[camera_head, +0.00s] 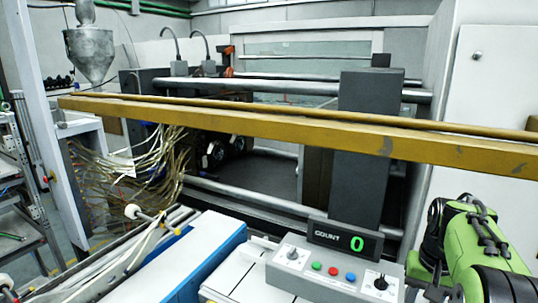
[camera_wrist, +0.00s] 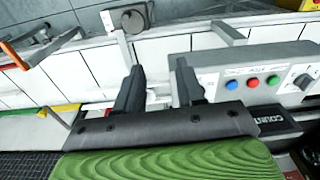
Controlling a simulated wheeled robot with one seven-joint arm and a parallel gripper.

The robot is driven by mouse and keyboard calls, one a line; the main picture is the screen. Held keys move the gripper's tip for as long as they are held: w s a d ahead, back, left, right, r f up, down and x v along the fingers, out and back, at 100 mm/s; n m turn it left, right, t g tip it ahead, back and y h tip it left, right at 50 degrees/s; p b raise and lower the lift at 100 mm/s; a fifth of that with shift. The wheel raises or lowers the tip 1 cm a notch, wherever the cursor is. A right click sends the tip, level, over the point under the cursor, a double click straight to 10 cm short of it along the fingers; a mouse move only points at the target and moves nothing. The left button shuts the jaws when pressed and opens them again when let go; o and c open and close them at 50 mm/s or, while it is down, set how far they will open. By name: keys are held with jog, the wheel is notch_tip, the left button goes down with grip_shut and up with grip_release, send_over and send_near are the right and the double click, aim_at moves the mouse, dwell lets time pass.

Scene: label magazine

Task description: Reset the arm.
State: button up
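My gripper (camera_wrist: 158,72) shows in the wrist view as two dark fingers set apart, with nothing held between them. It is open above a pale, panelled surface, to the left of the control box. My green and black arm (camera_head: 482,245) is at the lower right of the head view, and my fingers cannot be made out there. The grey control box (camera_head: 330,279) has green, red and blue buttons and two knobs. It also shows in the wrist view (camera_wrist: 207,57). Its display (camera_head: 345,240) reads COUNT 0.
A yellow beam (camera_head: 240,118) crosses the head view above the control box. A dark upright block (camera_head: 365,150) and steel bars of a machine stand behind. A blue and white conveyor frame (camera_head: 215,250) is left of the box. In the wrist view, an orange-edged bracket (camera_wrist: 18,58) is at left.

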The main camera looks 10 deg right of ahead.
jog(key=s+a+r+n+t, duration=0.1)
jog(key=s+a+r+n, duration=0.15)
jog(key=a, duration=0.45)
jog(key=s+a+r+n+t, duration=0.1)
jog(key=s+a+r+t, duration=0.15)
jog(key=a, duration=0.45)
jog(key=s+a+f+n+t, duration=0.1)
jog(key=s+a+f+n, duration=0.1)
jog(key=s+a, duration=0.5)
jog(key=s+f, duration=0.1)
jog(key=s, duration=0.1)
jog(key=shift+s+n+t, duration=0.35)
jog(key=shift+s, duration=0.05)
jog(key=shift+s+d, duration=0.1)
jog(key=shift+s, duration=0.05)
